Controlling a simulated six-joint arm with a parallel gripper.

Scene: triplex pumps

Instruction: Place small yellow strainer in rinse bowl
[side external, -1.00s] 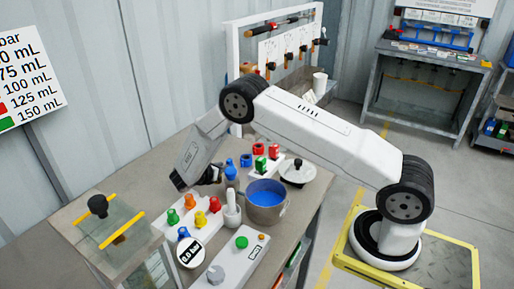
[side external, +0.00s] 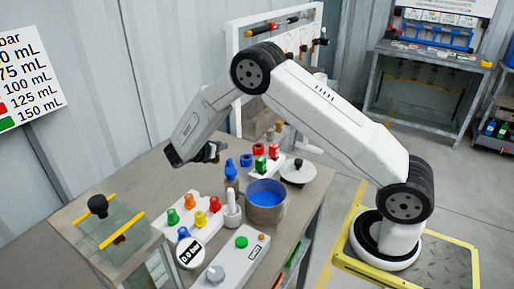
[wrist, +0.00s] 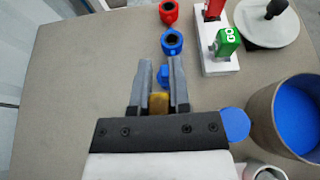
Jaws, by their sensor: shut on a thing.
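My gripper (side external: 212,152) is raised above the bench, left of the rinse bowl in the side view. In the wrist view my gripper (wrist: 163,62) is shut on a small yellow piece, which I take as the small yellow strainer (wrist: 159,103); it is partly hidden deep between the fingers. In the side view I cannot make the strainer out. The rinse bowl (side external: 267,212) is a grey-brown pot with blue inside. It shows at the right edge of the wrist view (wrist: 262,115), apart from my gripper.
A blue ring piece (wrist: 172,42) and red ring piece (wrist: 168,12) lie beyond my fingers, with a smaller blue piece (wrist: 163,76) between their tips in view. A blue-topped bottle (side external: 231,176) stands beside the bowl. A lid (side external: 298,172) lies behind it.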

